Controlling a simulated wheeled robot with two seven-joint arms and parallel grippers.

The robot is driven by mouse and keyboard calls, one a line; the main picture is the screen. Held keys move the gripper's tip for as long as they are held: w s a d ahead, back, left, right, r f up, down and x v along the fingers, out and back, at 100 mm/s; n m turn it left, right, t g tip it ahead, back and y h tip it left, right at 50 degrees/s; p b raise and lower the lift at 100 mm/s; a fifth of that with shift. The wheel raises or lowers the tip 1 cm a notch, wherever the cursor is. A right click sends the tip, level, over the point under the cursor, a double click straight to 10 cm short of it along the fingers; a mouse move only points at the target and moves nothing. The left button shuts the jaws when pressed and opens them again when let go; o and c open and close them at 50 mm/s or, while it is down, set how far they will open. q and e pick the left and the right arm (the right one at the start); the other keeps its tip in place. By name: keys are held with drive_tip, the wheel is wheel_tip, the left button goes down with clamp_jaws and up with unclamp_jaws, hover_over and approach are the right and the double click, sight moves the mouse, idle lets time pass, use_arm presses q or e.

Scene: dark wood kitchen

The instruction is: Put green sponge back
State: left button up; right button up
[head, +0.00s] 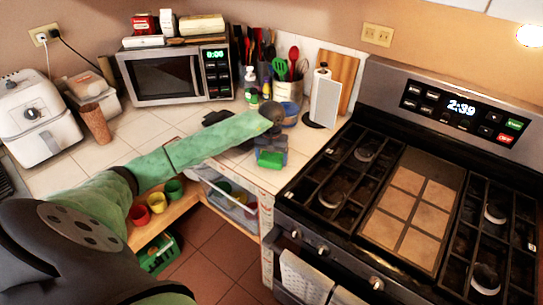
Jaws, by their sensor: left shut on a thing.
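The green sponge (271,159) shows as a small bright green block near the front edge of the counter, just left of the stove. My left gripper (268,147) is above it, at the end of my green-sleeved arm reaching from the left. The gripper is shut on the sponge and covers its upper part. I cannot tell whether the sponge touches the counter. My right gripper is not in view.
A blue bowl (288,115) and a paper towel roll (323,101) stand behind the gripper. A utensil crock (289,90) is further back. The stove (400,190) borders the right. Below the counter is an open rack (232,209).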

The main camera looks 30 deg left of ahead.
use_arm(q)
drive_tip(key=shift+f, duration=0.15)
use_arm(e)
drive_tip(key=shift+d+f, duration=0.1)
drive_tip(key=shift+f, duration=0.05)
use_arm(q)
drive_tip(key=shift+f, duration=0.15)
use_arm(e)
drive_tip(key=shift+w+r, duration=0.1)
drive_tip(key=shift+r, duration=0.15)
use_arm(q)
drive_tip(key=o, duration=0.8)
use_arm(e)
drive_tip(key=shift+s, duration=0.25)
use_arm(q)
drive_tip(key=shift+r, duration=0.2)
